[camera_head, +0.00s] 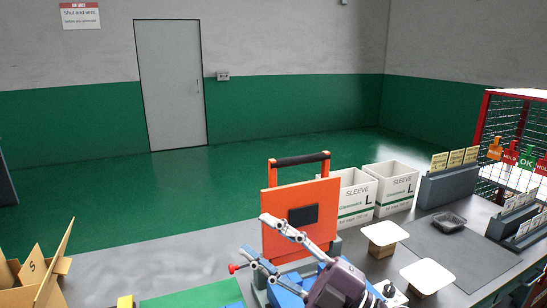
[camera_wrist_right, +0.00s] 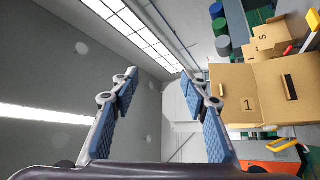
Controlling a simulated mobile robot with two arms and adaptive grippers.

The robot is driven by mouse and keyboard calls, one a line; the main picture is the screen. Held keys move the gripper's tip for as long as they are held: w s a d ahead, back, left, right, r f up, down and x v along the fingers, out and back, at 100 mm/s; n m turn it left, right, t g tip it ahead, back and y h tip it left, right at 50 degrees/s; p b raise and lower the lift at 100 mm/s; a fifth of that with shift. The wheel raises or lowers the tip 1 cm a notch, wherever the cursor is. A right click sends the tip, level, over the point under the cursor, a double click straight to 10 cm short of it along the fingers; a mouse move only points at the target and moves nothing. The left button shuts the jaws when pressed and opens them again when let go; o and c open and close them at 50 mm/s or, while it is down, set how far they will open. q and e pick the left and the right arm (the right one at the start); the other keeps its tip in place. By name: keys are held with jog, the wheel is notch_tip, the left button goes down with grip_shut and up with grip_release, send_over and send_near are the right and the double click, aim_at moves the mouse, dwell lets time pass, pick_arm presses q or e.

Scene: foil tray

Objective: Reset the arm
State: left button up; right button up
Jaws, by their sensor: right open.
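My right gripper (camera_head: 254,235) is in the lower middle of the head view, in front of an orange panel with a black handle (camera_head: 290,196). Its two fingers are spread apart with nothing between them. In the right wrist view its blue-padded fingers (camera_wrist_right: 158,84) are wide apart and point up toward the ceiling lights and grey wall. A small dark tray (camera_head: 449,221) lies on the grey bench top at the right, well clear of the gripper. My left gripper is not in view.
Two white-topped stands (camera_head: 384,234) are right of the gripper. An open cardboard box (camera_head: 40,282) is at lower left. Cardboard boxes (camera_wrist_right: 262,92) fill the right of the wrist view. Green floor beyond is clear.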

jog(key=w+d+f+m+t+h, duration=0.4)
jog(key=d+f+m+t+h, duration=0.3)
jog(key=d+f+m+h, duration=0.9)
jog(key=s+d+f+m+g+h, duration=0.4)
jog(key=s+d+f+m, duration=0.15)
jog(key=f, duration=0.25)
jog(key=s+f+m+g, duration=0.1)
jog(key=s+f+g, duration=0.4)
jog(key=s+f, duration=0.5)
jog(key=s+f+m+g, duration=0.1)
jog(key=s+f+g, duration=0.45)
jog(key=s, duration=0.85)
notch_tip(320, 180, down, 28)
jog(key=s+g, duration=0.1)
jog(key=s, duration=0.1)
jog(key=s+d+f, duration=0.1)
jog(key=s+f, duration=0.6)
jog(key=s, duration=0.1)
jog(key=s+d+f+g, duration=0.1)
jog(key=s+d+f, duration=0.1)
jog(key=s+f, duration=0.6)
jog(key=shift+s+d+n, duration=0.2)
jog(key=shift+d+n, duration=0.05)
jog(key=shift+n, duration=0.2)
